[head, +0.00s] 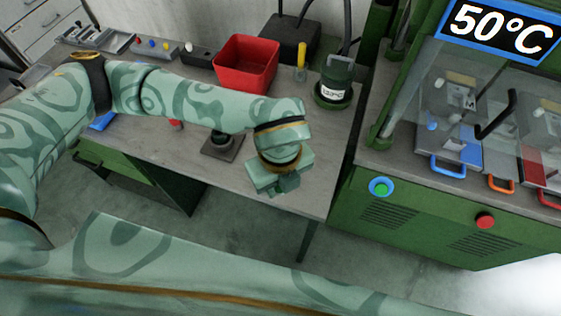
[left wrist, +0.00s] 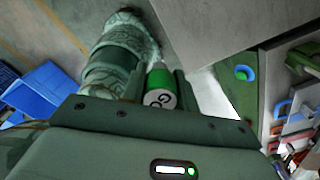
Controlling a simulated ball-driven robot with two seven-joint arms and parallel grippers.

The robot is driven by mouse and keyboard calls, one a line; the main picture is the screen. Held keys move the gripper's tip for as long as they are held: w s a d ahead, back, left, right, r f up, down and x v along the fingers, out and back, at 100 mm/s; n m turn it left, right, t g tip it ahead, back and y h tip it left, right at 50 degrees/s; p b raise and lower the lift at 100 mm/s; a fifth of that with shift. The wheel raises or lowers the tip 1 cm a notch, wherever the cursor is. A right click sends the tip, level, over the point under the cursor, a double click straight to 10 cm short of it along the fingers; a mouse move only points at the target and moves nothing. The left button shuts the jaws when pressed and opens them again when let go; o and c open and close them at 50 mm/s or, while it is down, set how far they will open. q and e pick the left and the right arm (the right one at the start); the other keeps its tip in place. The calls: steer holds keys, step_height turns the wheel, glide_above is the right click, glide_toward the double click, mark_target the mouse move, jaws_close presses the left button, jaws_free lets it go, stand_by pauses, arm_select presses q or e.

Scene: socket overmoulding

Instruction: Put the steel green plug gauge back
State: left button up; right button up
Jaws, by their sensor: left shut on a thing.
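My left gripper (head: 285,184) is over the front right part of the grey bench, near its edge, in the head view. In the left wrist view it is shut on the plug gauge (left wrist: 160,88), which has a green body and a white end face lettered "GO". The gripper hides the gauge in the head view. A dark square base with a round piece on top (head: 221,144) stands on the bench left of the gripper; I cannot tell whether it is the gauge's stand. My right gripper is not in view.
A red bin (head: 246,62), a yellow-topped post (head: 301,62) and a dark green labelled device (head: 334,84) stand at the back. A strip with coloured pieces (head: 165,48) lies at the back left. The green press (head: 430,215) bounds the right side. The bench front is mostly clear.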

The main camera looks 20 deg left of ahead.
arm_select(q)
steer(key=w+a+f+b, duration=0.1)
steer(key=w+f, duration=0.2)
steer(key=w, duration=0.1)
steer(key=w+a+f+b, duration=0.1)
steer(key=w+f, duration=0.2)
steer(key=w, duration=0.1)
steer(key=w+a+f+b, duration=0.1)
steer(key=w+f, duration=0.2)
steer(key=w, duration=0.2)
steer(key=shift+a+f+b, duration=0.2)
steer(key=shift+f+b, duration=0.05)
steer(key=shift+b, duration=0.05)
step_height(320, 180, down, 4)
steer(key=shift+w+r+b, duration=0.15)
steer(key=shift+r+b, duration=0.1)
steer(key=shift+b, duration=0.3)
steer(key=o, duration=1.1)
steer(key=shift+f, duration=0.1)
steer(key=shift+c, duration=0.2)
step_height(320, 180, up, 12)
steer(key=p, duration=0.3)
steer(key=shift+r, duration=0.2)
